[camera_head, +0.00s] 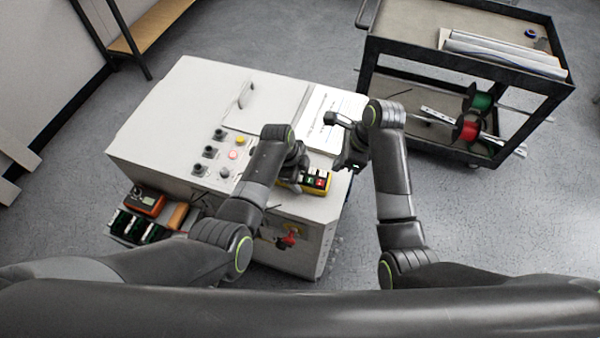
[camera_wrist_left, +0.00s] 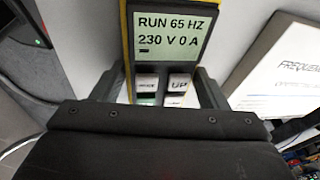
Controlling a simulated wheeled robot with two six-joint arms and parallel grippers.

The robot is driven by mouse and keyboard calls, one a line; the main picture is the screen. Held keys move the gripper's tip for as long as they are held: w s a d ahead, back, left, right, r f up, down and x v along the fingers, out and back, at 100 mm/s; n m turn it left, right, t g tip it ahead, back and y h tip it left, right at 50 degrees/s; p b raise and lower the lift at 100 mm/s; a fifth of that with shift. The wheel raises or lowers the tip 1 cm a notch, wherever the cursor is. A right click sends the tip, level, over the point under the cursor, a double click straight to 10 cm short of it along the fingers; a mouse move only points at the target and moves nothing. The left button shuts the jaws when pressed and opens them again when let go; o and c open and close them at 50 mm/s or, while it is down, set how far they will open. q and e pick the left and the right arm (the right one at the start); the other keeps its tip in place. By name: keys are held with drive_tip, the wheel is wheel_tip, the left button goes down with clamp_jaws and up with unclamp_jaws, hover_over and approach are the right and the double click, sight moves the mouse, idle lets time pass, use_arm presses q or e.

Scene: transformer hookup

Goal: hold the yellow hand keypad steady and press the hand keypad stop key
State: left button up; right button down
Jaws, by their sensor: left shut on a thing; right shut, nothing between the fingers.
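The yellow hand keypad (camera_head: 317,184) lies on the white cabinet top near its front right edge, with red, green and pale keys showing. My left gripper (camera_head: 297,172) is shut on the keypad. In the left wrist view the keypad (camera_wrist_left: 126,45) stands between the fingers (camera_wrist_left: 166,88), and its screen reads "RUN 65 HZ 230 V 0 A". A key marked "UP" (camera_wrist_left: 179,84) and a pale key beside it show below the screen; the lower keys are hidden by the gripper body. My right gripper (camera_head: 350,165) is shut and empty, just above and right of the keypad.
The white cabinet (camera_head: 185,95) carries several knobs and buttons (camera_head: 233,155), a handle and a printed sheet (camera_head: 325,108). A tray with an orange meter (camera_head: 145,202) is at its left. A dark cart (camera_head: 405,45) with spools stands at the back right.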

idle(0.3)
drive_tip(key=a+m+t+y, duration=0.1)
drive_tip(key=m, duration=0.9)
drive_tip(key=a+r+m+t+y, duration=0.1)
drive_tip(key=m+t, duration=0.1)
drive_tip(key=m, duration=0.9)
drive_tip(key=a+m+t+y, duration=0.1)
drive_tip(key=m, duration=1)
drive_tip(key=shift+r+t, duration=0.4)
hover_over(324, 186)
drive_tip(key=shift+f, duration=4.45)
drive_tip(key=shift+f, duration=0.1)
